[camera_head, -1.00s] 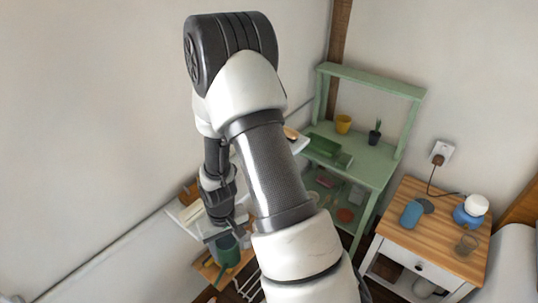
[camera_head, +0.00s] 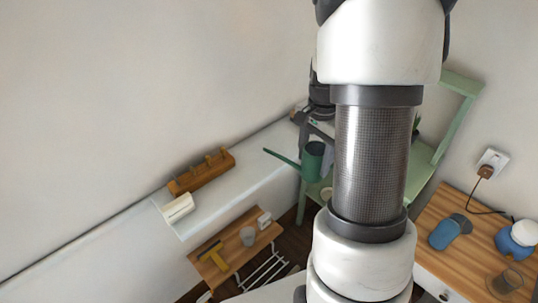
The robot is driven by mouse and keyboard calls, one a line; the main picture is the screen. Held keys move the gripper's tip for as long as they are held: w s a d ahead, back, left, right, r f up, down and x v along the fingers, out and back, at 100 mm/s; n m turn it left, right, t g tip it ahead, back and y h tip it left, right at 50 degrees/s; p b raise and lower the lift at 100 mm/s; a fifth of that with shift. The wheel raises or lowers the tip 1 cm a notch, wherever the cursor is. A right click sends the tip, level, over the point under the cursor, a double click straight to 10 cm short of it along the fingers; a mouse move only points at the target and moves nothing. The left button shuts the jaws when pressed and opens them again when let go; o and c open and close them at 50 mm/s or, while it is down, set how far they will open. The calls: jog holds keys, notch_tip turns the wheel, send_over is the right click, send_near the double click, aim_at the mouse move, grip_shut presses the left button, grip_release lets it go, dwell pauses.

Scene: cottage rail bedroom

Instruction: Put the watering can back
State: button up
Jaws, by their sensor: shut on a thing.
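The watering can (camera_head: 312,163) is dark green, with a long thin spout pointing left. My gripper (camera_head: 318,134) is shut on it from above and holds it off the surfaces, about upright. The can hangs in front of the left end of the green potting bench (camera_head: 428,172). My own arm hides most of the bench, including much of its top. My fingertips are small and partly hidden in this view.
A white wall ledge (camera_head: 215,208) at left carries a wooden rack (camera_head: 202,172) and a white block (camera_head: 178,208). A wooden nightstand (camera_head: 468,258) stands at right.

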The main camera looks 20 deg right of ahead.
jog(key=shift+w+d+r+m, duration=0.2)
jog(key=shift+d+r+m, duration=0.05)
jog(key=shift+r+m, duration=0.2)
jog(key=shift+w+d+r+m, duration=0.15)
jog(key=shift+d+r+m, duration=0.1)
jog(key=shift+r+m, duration=0.15)
jog(key=shift+w+a+r, duration=0.1)
jog(key=shift+w+a, duration=0.25)
jog(key=shift+w, duration=0.45)
jog(key=w+a+p, duration=0.1)
jog(key=w+a, duration=0.2)
jog(key=w, duration=0.5)
jog(key=w+a+p, duration=0.1)
jog(key=w+a, duration=0.2)
jog(key=w, duration=0.4)
jog(key=f, duration=0.6)
jog(key=shift+w+a+f+b, duration=0.2)
jog(key=shift+w+f+b, duration=0.05)
jog(key=shift+f+b, duration=0.1)
jog(key=shift+w+f, duration=0.25)
